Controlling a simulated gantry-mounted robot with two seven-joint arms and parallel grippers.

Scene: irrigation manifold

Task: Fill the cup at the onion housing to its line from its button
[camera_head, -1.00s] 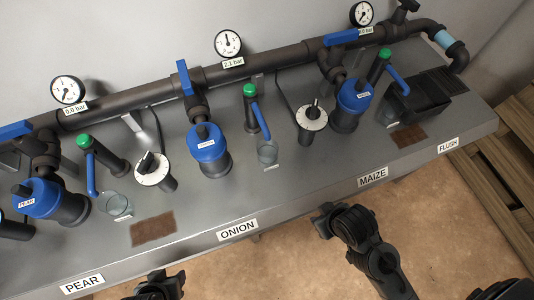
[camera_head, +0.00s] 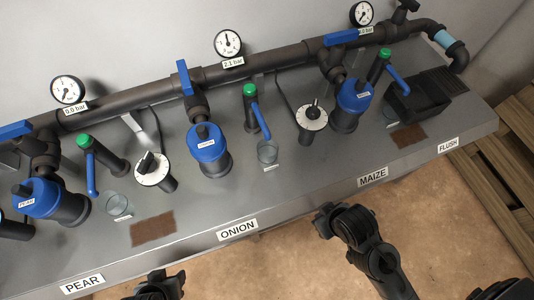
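The onion housing (camera_head: 210,158) is a dark cylinder with a blue cap, standing behind the ONION label (camera_head: 238,230). To its right stands a dark post with a green button (camera_head: 250,91) on top and a blue spout lever (camera_head: 260,120). A small clear cup (camera_head: 267,152) stands below the spout's end; its line and water level are too small to make out. My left gripper (camera_head: 160,287) is at the bottom edge, partly cut off, in front of the bench. My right gripper (camera_head: 328,220) is in front of the bench, below the MAIZE label. Both are apart from the cup and button.
Similar pear (camera_head: 45,200) and maize (camera_head: 352,98) housings flank it, each with its own green button and cup. Dial posts (camera_head: 153,170) stand between them. A pipe with gauges (camera_head: 228,43) and blue valve levers runs behind. The bench front (camera_head: 210,222) is mostly clear around a brown mat (camera_head: 153,228).

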